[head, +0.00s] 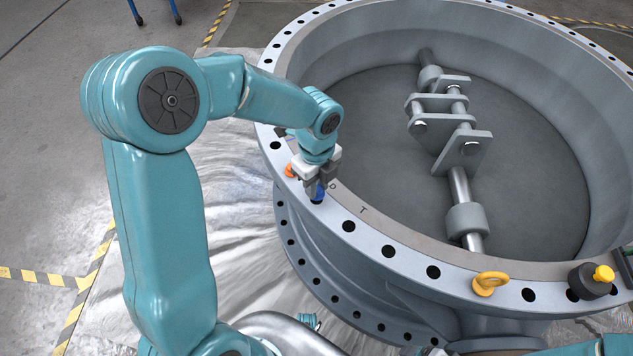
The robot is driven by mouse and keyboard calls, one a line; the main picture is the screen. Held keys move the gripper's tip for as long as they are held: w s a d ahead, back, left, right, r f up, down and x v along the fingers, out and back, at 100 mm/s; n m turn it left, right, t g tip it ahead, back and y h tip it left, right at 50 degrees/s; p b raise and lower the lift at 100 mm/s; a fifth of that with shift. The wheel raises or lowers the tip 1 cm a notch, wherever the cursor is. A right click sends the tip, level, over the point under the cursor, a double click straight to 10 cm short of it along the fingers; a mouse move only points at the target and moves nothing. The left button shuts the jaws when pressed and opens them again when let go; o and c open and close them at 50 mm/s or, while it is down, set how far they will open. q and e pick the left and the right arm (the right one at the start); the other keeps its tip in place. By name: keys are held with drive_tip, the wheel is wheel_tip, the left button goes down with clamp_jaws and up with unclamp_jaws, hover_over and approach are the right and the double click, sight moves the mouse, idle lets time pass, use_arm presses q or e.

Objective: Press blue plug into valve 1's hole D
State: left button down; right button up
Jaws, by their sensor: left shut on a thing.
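Valve 1 (375,232) is a large grey ring with a flange full of round holes, and it fills the right of the head view. My left gripper (319,187) is over the left front part of the flange, pointing down. It is shut on the blue plug (318,194). The plug is at a flange hole beside the letter D marked on the rim; the jaws partly hide it. I cannot tell how deep the plug sits. My right gripper is not in view.
An orange piece (290,171) sits on the flange just behind the gripper. A yellow lifting eye (490,283) and a black piece with a yellow cap (592,280) stand on the front right flange. A shaft with brackets (452,125) crosses the valve's inside.

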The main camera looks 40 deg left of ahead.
use_arm(q)
drive_tip(key=shift+p, duration=0.3)
idle(0.5)
drive_tip(key=shift+f, duration=0.3)
idle(0.4)
drive_tip(key=shift+f+b, duration=0.35)
drive_tip(key=shift+b, duration=0.1)
drive_tip(key=shift+f, duration=0.25)
idle(0.8)
drive_tip(key=shift+f, duration=0.3)
drive_tip(key=shift+c, duration=1.8)
unclamp_jaws()
drive_tip(key=shift+r, duration=0.15)
